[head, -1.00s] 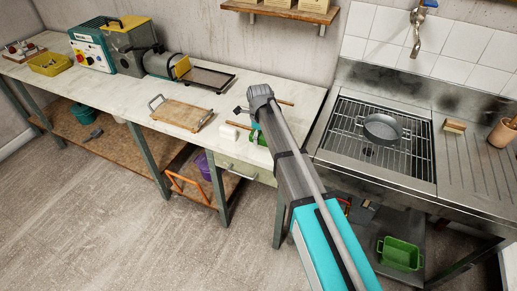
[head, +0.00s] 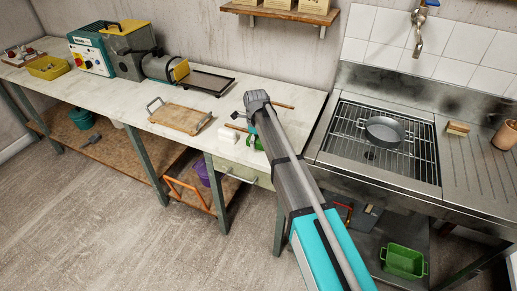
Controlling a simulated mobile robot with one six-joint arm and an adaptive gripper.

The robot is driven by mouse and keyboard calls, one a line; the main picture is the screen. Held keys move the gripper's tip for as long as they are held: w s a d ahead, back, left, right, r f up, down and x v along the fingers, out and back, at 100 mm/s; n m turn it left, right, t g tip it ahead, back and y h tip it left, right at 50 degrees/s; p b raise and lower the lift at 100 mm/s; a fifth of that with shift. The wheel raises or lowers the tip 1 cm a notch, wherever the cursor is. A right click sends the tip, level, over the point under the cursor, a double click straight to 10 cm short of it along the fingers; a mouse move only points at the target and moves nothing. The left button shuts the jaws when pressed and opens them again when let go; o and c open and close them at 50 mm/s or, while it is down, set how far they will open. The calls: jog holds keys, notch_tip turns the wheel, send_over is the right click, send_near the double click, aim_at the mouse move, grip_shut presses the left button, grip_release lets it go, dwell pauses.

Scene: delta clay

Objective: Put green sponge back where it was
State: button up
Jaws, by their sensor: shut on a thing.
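My arm reaches up from the bottom of the head view and bends down over the front right part of the worktop (head: 215,105). My gripper (head: 252,137) is small and partly hidden behind my own arm, low over the worktop's front edge. It is shut on a green thing, which looks like the green sponge (head: 257,144); only a small part of it shows. I cannot tell whether the sponge touches the worktop. A white block (head: 227,137) lies just left of my gripper.
A wooden tray (head: 180,119) with handles lies left of my gripper. Thin brown sticks (head: 284,105) lie near my wrist. A sink with a rack (head: 345,130) and a pan (head: 383,130) is at right, beside a wooden brush (head: 457,129). A green bin (head: 403,262) sits below.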

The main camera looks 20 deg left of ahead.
jog(key=shift+f+b, duration=1.2)
jog(key=shift+f, duration=0.35)
jog(key=shift+f, duration=0.15)
jog(key=o, duration=0.9)
jog(key=shift+c, duration=0.2)
notch_tip(320, 180, up, 12)
jog(key=p, duration=1.2)
jog(key=shift+r, duration=0.25)
